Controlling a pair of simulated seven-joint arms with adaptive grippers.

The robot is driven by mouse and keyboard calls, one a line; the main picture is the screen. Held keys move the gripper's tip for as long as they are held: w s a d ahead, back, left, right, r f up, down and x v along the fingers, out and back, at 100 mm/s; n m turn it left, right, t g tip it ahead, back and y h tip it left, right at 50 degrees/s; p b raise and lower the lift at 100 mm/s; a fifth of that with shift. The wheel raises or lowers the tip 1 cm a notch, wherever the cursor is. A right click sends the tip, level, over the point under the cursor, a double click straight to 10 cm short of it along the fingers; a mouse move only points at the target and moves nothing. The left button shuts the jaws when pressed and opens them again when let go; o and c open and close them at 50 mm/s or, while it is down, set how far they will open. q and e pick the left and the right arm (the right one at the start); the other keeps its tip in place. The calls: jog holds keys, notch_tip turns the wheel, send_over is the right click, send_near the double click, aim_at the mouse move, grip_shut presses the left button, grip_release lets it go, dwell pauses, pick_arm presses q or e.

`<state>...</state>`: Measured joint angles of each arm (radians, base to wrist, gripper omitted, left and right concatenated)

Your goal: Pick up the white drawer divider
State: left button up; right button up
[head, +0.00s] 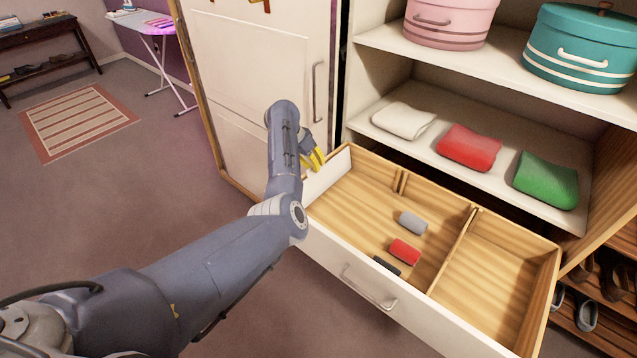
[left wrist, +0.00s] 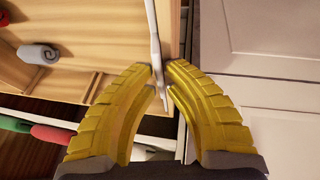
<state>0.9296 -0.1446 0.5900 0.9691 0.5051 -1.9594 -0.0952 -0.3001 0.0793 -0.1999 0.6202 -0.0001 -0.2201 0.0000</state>
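The white drawer divider (head: 328,173) stands on edge at the left end of the open drawer (head: 372,283), beside the side wall. In the left wrist view, the divider (left wrist: 154,28) shows as a thin white strip running between my fingertips. My left gripper (head: 315,160) has its yellow fingers at the divider's upper edge. In the left wrist view, the fingertips of my left gripper (left wrist: 160,67) close on both faces of the strip. The arm hides part of the divider in the head view. My right gripper is not in view.
Grey (head: 412,222), red (head: 404,251) and dark (head: 386,265) rolls lie in the drawer, left of a wooden partition (head: 453,250). Paired slot strips (head: 401,182) are on the back wall. The shelf above holds folded cloths (head: 469,148). A cabinet door (head: 258,80) stands close behind the gripper.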

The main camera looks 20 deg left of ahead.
pick_arm(q)
grip_shut()
jog(key=shift+r, duration=0.15)
jog(key=shift+r, duration=10.35)
jog(key=s+d+f, duration=0.1)
jog(key=s+d, duration=0.2)
jog(key=d, duration=0.4)
jog(key=s+d+f+y, duration=0.1)
jog(key=s+d+f, duration=0.1)
jog(key=s+d, duration=0.2)
jog(key=s+d+f, duration=0.2)
jog(key=s+d, duration=0.1)
jog(key=d, duration=0.8)
jog(key=shift+s+m+t, duration=0.15)
jog(key=shift+m+t, duration=0.15)
jog(key=shift+t, duration=0.1)
jog(key=shift+d, duration=0.1)
